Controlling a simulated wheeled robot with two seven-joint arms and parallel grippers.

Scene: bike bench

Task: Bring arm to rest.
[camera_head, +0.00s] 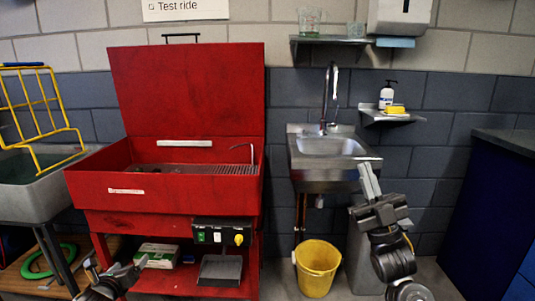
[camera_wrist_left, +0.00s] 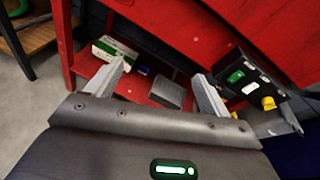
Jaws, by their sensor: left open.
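My left gripper (camera_head: 116,268) is low at the bottom left of the head view, in front of the red parts washer's lower shelf. Its two fingers are spread apart with nothing between them. In the left wrist view the open gripper (camera_wrist_left: 160,72) points toward that shelf. My right gripper (camera_head: 369,181) is raised at the right, in front of the wall below the soap shelf. Its fingers point up and lie close together, with no object seen in them.
The red parts washer (camera_head: 185,92) stands close to my left gripper, with a box (camera_head: 158,255) and a control box (camera_head: 222,234). A metal sink (camera_head: 331,148) and a yellow bucket (camera_head: 317,268) are left of my right gripper. A blue cabinet (camera_head: 492,215) stands at far right.

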